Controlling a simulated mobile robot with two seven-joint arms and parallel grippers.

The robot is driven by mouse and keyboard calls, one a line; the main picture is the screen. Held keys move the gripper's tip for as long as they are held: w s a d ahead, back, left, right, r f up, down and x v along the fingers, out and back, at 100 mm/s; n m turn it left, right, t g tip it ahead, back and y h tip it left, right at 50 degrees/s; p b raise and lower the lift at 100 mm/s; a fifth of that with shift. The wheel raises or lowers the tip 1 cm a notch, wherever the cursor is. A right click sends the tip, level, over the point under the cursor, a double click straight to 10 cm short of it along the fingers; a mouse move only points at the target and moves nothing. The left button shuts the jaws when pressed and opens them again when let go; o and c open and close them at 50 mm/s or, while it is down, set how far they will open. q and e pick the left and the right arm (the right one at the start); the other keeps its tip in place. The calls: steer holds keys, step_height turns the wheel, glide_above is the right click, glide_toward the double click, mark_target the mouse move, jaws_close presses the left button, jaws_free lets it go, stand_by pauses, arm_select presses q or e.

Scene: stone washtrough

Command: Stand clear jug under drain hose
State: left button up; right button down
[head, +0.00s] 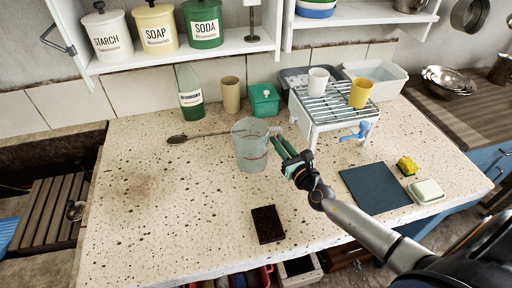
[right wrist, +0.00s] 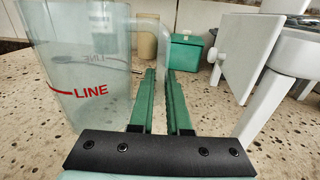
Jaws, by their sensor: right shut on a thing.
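The clear jug (head: 250,150) with a red line mark is upright over the middle of the speckled counter; I cannot tell whether its base touches. My right gripper (head: 284,148) is at the jug's right side, shut on its handle. In the right wrist view the jug (right wrist: 75,65) fills the left, with its handle at the green fingers (right wrist: 164,100). A blue tap-like spout (head: 357,132) sticks out at the front of the white rack stand (head: 306,124), right of the jug. It may be the drain outlet; no clear hose shows. My left gripper is not in view.
A white cup (head: 318,80) and yellow cup (head: 360,93) are on the rack. A dark mat (head: 374,186) lies right; the left counter is clear.

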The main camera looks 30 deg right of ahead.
mark_target(281, 133)
steer(key=shift+r, duration=0.15)
steer(key=shift+r, duration=0.2)
steer(key=r+p, duration=0.3)
steer(key=shift+s+a+r, duration=0.1)
steer(key=shift+s+r, duration=0.15)
steer(key=shift+r, duration=0.05)
steer(key=s+a+r+p, duration=0.2)
steer(key=s+r, duration=0.2)
steer(key=s, duration=0.2)
steer(key=s+a+r+p, duration=0.2)
steer(key=s+r+p, duration=0.1)
steer(key=s, duration=0.4)
steer(key=shift+r, duration=0.85)
steer(key=shift+w, duration=0.1)
